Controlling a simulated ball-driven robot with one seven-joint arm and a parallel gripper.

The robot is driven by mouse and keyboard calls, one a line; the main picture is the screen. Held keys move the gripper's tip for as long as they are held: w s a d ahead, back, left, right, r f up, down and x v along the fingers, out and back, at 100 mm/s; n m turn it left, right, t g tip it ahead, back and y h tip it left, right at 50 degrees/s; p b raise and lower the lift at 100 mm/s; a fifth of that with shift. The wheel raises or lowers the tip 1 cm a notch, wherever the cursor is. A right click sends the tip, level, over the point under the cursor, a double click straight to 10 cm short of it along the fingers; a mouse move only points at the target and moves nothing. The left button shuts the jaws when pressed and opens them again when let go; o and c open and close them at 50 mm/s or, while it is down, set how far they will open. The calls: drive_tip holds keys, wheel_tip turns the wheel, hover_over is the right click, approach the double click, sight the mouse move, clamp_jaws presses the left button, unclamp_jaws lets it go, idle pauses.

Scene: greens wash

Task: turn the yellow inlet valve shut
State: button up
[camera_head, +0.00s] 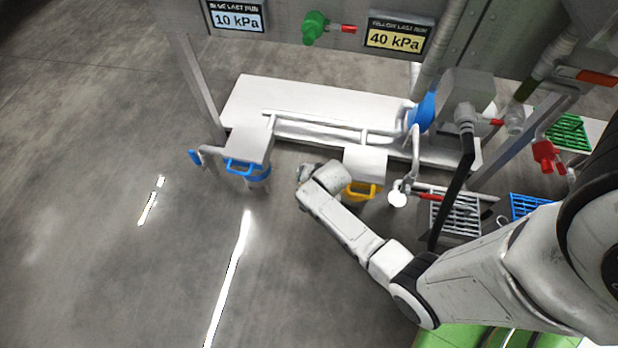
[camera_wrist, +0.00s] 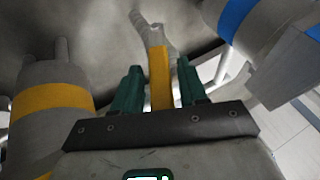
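The yellow inlet valve has a yellow lever handle (camera_wrist: 159,80) on a grey pipe stub (camera_wrist: 150,32) in the wrist view. My gripper (camera_wrist: 158,72) is open, with one green finger on each side of the lever and a small gap visible on both sides. In the head view my gripper (camera_head: 305,174) is low, just left of the yellow-banded filter housing (camera_head: 362,190), and the lever is hidden there. The yellow-banded housing (camera_wrist: 52,98) is at left in the wrist view.
A blue-banded housing (camera_head: 246,170) with a blue valve handle (camera_head: 195,157) stands to the left. White pipes run behind on a white base (camera_head: 300,95). Signs read 10 kPa (camera_head: 237,17) and 40 kPa (camera_head: 397,37). A grate (camera_head: 455,215) lies right. The floor at left is clear.

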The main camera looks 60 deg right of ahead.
drive_tip(key=shift+o, duration=0.4)
drive_tip(key=shift+s+a+r+p, duration=0.1)
drive_tip(key=shift+s+r+p, duration=0.05)
drive_tip(key=shift+r+p, duration=0.25)
drive_tip(key=p+v, duration=0.5)
drive_tip(key=v, duration=0.5)
drive_tip(key=shift+c, duration=0.3)
